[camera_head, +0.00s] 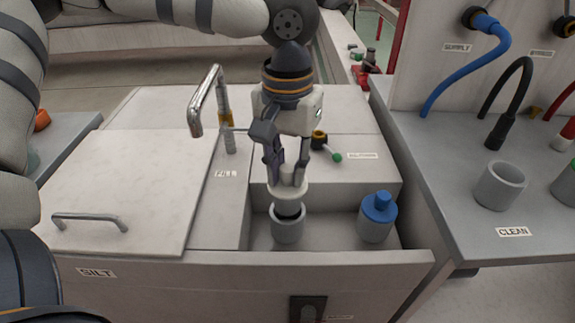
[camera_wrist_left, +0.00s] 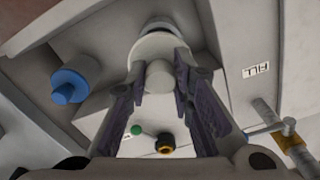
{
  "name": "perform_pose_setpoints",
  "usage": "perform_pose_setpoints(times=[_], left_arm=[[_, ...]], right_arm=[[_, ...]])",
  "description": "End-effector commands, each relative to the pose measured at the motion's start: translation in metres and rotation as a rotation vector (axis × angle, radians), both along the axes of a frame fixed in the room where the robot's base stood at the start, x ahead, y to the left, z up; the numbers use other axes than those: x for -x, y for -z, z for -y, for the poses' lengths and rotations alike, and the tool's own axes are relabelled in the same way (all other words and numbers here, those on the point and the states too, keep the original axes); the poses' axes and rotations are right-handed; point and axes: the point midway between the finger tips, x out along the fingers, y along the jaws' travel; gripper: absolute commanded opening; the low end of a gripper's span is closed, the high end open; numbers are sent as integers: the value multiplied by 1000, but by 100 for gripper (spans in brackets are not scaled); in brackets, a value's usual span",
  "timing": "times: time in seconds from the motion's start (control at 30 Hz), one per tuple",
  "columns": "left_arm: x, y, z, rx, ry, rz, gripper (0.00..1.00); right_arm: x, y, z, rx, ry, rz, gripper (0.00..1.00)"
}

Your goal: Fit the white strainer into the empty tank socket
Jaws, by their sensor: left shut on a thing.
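The white strainer (camera_head: 288,193) has a wide white cap, a knob on top and a dark body below. My left gripper (camera_head: 287,178) points down and is shut on the knob. The strainer is upright over a grey round socket (camera_head: 287,231) in the tank, with its dark lower end at the socket's mouth; I cannot tell how far inside it is. In the left wrist view the white strainer (camera_wrist_left: 160,48) sits between the fingers of my left gripper (camera_wrist_left: 159,76) and hides most of the socket. My right gripper is not in view.
A blue-capped strainer (camera_head: 377,212) stands in the tank to the right. A metal fill spout (camera_head: 207,100) rises at left, beside the silt lid (camera_head: 140,185). A green-tipped valve lever (camera_head: 336,156) lies behind. A grey cup (camera_head: 500,185) stands on the right counter by the CLEAN label.

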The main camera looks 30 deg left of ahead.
Motion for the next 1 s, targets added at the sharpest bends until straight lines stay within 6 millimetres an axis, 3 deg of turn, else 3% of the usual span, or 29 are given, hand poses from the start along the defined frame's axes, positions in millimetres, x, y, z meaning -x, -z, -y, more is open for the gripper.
perform_pose_setpoints(times=[1.0], left_arm=[[0,26,0,-1,0,-2,0]], right_arm=[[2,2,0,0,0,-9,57]])
